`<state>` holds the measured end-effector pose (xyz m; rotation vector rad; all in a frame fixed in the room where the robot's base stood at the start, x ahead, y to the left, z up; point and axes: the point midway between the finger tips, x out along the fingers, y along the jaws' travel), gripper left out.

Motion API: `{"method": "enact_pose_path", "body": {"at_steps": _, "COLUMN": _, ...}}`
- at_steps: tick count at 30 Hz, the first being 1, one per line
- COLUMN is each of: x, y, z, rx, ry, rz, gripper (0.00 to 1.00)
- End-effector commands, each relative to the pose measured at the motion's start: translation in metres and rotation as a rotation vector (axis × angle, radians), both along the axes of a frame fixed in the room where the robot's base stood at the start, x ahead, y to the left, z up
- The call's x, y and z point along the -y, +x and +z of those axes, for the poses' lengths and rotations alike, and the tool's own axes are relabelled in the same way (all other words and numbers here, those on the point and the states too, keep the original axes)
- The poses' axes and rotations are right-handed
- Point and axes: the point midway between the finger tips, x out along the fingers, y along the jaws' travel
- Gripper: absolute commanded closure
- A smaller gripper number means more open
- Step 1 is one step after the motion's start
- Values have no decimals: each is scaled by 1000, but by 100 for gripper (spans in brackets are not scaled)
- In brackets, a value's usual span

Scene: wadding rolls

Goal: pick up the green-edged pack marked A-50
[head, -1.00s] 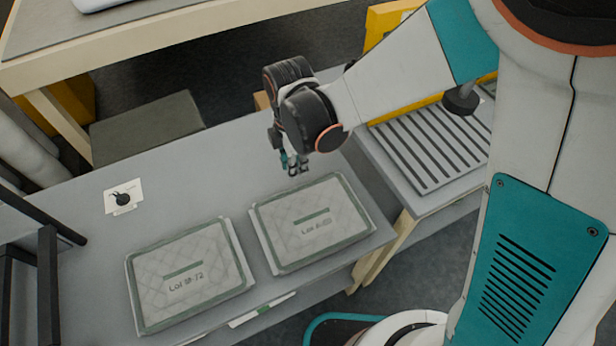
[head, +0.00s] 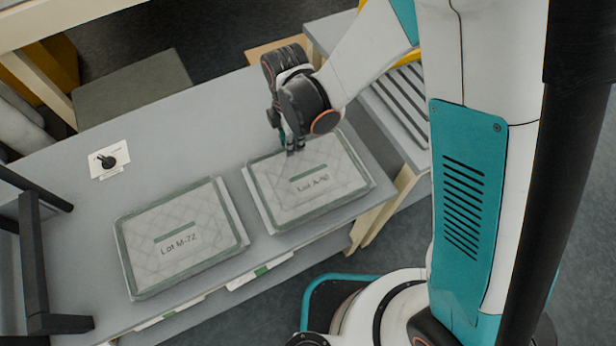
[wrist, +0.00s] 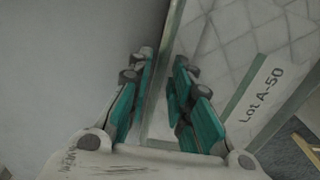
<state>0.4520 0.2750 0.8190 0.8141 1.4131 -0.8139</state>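The green-edged pack marked A-50 (head: 325,195) lies flat on the grey table, the right one of two similar packs. It also fills the right of the wrist view (wrist: 225,55), where "Lot A-50" is readable. My gripper (head: 293,148) points down at the pack's far edge. In the wrist view my gripper (wrist: 163,68) has its teal-padded fingers apart, with the pack's edge running between them. The right finger overlaps the pack's top and the left finger is outside the edge. Whether either finger touches the pack is unclear.
A similar pack marked M-72 (head: 180,232) lies close on the left, with a narrow gap between. A black knob on a white card (head: 108,160) is at the table's left. A slatted stand (head: 400,105) adjoins on the right.

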Motion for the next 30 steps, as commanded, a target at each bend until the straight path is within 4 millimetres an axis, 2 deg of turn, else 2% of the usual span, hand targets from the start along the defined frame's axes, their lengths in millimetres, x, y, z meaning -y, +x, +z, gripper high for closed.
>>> {"method": "enact_pose_path", "body": {"at_steps": 3, "x": 0, "y": 0, "z": 1, "rx": 0, "ry": 0, "rz": 0, "gripper": 80}}
{"method": "enact_pose_path", "body": {"at_steps": 6, "x": 0, "y": 0, "z": 1, "rx": 0, "ry": 0, "rz": 0, "gripper": 100}}
{"method": "enact_pose_path", "body": {"at_steps": 20, "x": 0, "y": 0, "z": 4, "rx": 0, "ry": 0, "rz": 0, "gripper": 100}}
{"method": "enact_pose_path", "body": {"at_steps": 25, "x": 0, "y": 0, "z": 19, "rx": 0, "ry": 0, "rz": 0, "gripper": 100}}
{"method": "enact_pose_path", "body": {"at_steps": 30, "x": 0, "y": 0, "z": 52, "rx": 0, "ry": 0, "rz": 0, "gripper": 100}}
